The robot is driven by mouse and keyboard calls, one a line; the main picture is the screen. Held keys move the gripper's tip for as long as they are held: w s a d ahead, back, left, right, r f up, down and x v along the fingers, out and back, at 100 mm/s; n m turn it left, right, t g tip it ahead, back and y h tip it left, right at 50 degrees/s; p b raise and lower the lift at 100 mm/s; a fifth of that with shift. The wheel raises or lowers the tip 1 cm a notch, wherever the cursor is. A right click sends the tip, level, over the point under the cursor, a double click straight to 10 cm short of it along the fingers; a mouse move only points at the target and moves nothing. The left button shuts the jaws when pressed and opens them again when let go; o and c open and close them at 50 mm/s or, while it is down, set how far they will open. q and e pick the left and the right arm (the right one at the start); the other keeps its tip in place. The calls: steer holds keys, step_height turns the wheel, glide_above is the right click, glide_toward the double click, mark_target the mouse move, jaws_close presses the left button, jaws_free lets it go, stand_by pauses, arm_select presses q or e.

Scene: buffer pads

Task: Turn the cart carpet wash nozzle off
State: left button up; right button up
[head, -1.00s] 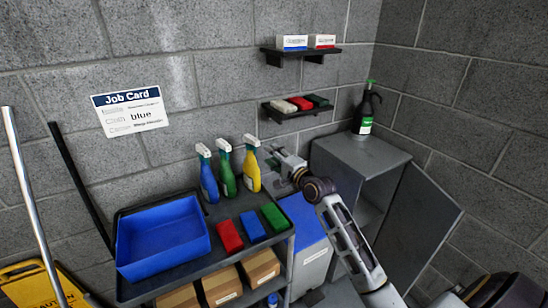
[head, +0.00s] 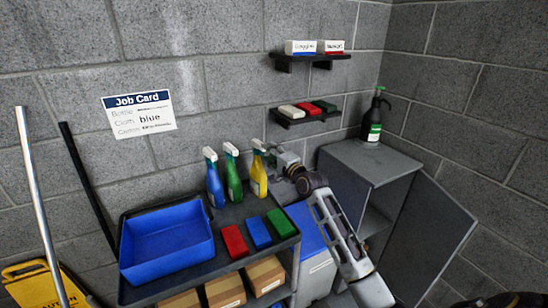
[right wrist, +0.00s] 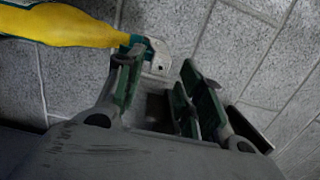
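Blue (head: 214,186), green (head: 233,180) and yellow (head: 259,178) spray bottles stand upright in a row at the back of the cart (head: 200,270). Their labels are too small to read, so I cannot tell which is the carpet wash. My right gripper (head: 277,150) is beside the yellow bottle's white spray head, on its right. In the right wrist view the yellow bottle (right wrist: 65,25) comes in at the upper left. Its pale head (right wrist: 156,60) reaches in between the parted fingers of my right gripper (right wrist: 165,92), partly behind the left finger. My left gripper is out of view.
A grey cabinet (head: 370,161) with an open door stands to the right, bearing a black spray bottle (head: 372,120). Shelves (head: 306,119) hang above.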

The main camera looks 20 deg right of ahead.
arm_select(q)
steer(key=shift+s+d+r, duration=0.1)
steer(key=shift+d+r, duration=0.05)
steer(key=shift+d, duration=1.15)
arm_select(e)
steer(key=shift+w+a, duration=0.15)
steer(key=shift+w, duration=0.55)
steer(key=shift+w+a, duration=0.1)
steer(key=shift+w, duration=0.6)
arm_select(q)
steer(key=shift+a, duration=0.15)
arm_select(e)
steer(key=c, duration=0.6)
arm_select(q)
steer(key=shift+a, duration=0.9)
